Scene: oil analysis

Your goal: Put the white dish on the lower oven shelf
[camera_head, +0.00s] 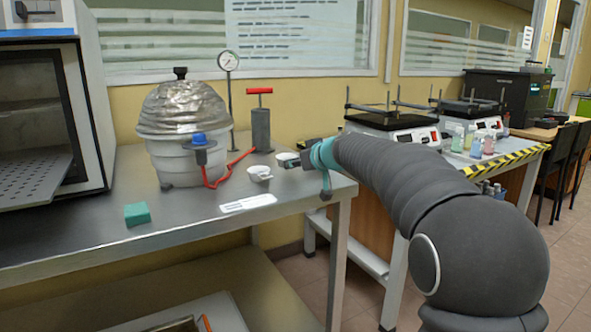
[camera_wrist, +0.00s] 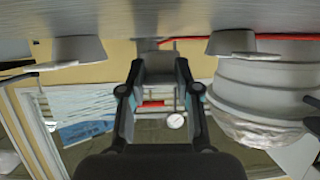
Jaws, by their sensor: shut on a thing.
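My gripper (camera_head: 292,163) reaches in from the right, low over the steel bench. It is shut on a small white dish (camera_head: 287,157), which shows partly behind the fingers in the head view. In the wrist view, which is upside down, a grey-looking piece (camera_wrist: 158,66) sits between the fingertips; it seems to be this dish, shaded. Whether it touches the bench is unclear. Another white dish (camera_head: 260,173) stands just left of the gripper, and one more (camera_wrist: 78,50) shows at the wrist view's left. The oven (camera_head: 88,110) stands at the far left; a perforated shelf (camera_head: 35,180) shows.
A foil-topped pot (camera_head: 187,130) stands between oven and dishes, with a red hose (camera_head: 230,170) and a red-handled pump (camera_head: 261,125) beside it. A green block (camera_head: 137,214) and a white label (camera_head: 248,204) lie near the front. The bench front left is mostly clear.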

